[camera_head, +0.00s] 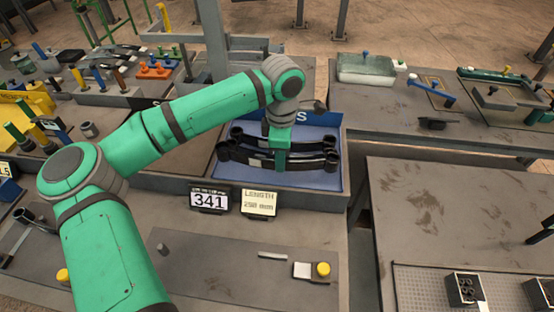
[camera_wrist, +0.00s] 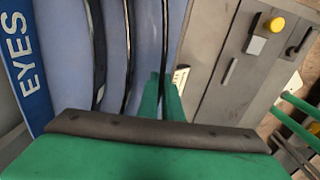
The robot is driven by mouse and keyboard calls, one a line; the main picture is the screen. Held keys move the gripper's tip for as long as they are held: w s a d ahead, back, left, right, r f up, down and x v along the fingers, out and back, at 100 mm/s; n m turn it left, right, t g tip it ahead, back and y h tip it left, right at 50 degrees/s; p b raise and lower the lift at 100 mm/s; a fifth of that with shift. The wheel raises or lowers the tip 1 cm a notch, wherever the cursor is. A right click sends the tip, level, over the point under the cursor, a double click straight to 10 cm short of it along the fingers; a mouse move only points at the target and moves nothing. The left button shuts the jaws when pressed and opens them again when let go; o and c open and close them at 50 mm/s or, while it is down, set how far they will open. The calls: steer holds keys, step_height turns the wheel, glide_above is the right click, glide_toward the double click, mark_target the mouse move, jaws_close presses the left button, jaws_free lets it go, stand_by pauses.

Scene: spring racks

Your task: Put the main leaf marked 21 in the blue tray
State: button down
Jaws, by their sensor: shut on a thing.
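The blue tray (camera_head: 335,182) stands on the grey bench, its label ending in "S". In the wrist view, the label on the blue tray (camera_wrist: 27,68) reads "EYES". Several black curved leaves with eyed ends lie in or over it, one behind another. My gripper (camera_head: 280,158) reaches down over the tray and is shut on the frontmost leaf (camera_head: 311,163). In the wrist view, my gripper (camera_wrist: 163,98) straddles the rightmost leaf (camera_wrist: 165,40), with two other leaves (camera_wrist: 130,50) to its left. No number on any leaf is readable. I cannot tell whether the held leaf touches the tray floor.
A display (camera_head: 209,201) reading 341 and a card (camera_head: 259,203) reading length 250 mm stand before the tray. A yellow button (camera_head: 323,269) is on the front bench. Tools crowd the left bench. The right table (camera_head: 430,215) is mostly clear.

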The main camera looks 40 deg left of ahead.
steer(key=shift+w+f, duration=0.3)
steer(key=shift+w, duration=0.05)
steer(key=shift+f, duration=1.55)
steer(key=shift+f, duration=0.1)
steer(key=c, duration=1.9)
jaws_free()
steer(key=shift+c, duration=0.2)
step_height(320, 180, up, 12)
